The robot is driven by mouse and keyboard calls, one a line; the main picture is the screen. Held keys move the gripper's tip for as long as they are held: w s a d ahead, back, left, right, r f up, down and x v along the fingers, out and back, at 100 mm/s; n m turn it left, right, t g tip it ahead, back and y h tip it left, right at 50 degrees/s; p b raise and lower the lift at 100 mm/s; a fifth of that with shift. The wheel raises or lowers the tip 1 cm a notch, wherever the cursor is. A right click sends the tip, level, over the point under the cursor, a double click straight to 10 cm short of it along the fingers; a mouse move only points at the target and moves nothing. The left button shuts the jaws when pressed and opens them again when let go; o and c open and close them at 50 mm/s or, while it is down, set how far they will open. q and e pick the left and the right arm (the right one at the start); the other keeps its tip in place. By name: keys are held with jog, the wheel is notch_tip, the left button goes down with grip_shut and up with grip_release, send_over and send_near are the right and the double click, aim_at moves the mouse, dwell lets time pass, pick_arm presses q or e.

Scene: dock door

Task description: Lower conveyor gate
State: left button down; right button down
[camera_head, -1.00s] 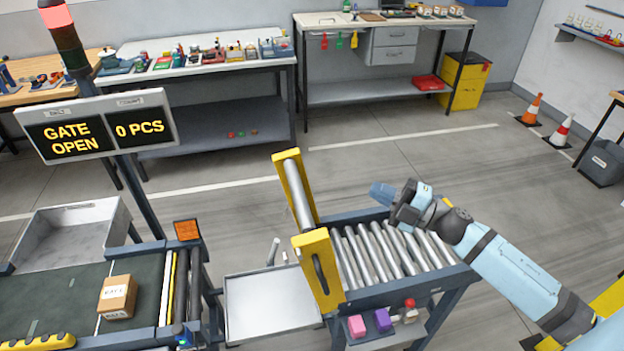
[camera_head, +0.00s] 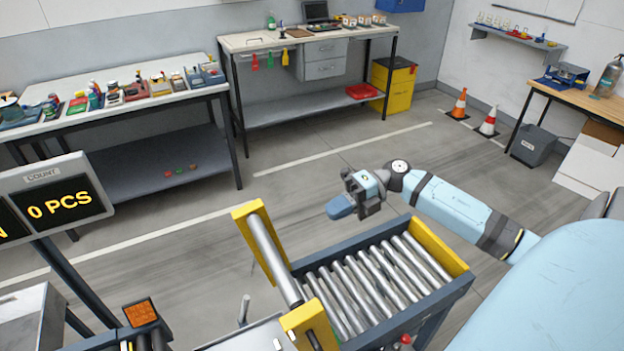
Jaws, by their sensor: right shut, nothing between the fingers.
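The conveyor gate is a raised roller section with a metal bar (camera_head: 272,258) between yellow end plates (camera_head: 262,228). It stands tilted up at the left end of the roller conveyor (camera_head: 375,285). My right gripper (camera_head: 340,207) is above the far side of the rollers, shut and empty, to the right of the gate and apart from it. My left gripper is not in view. The display (camera_head: 52,205) shows 0 PCS, with its left part cut off by the picture edge.
An orange-lit box (camera_head: 140,312) and a small upright lever (camera_head: 244,310) are at the lower left. Workbenches (camera_head: 120,105) line the back wall. Traffic cones (camera_head: 459,104) and a grey bin (camera_head: 533,146) stand at the right. The floor behind the conveyor is clear.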

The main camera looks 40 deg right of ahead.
jog(key=x, duration=1.2)
jog(key=shift+a, duration=0.25)
jog(key=shift+r, duration=0.1)
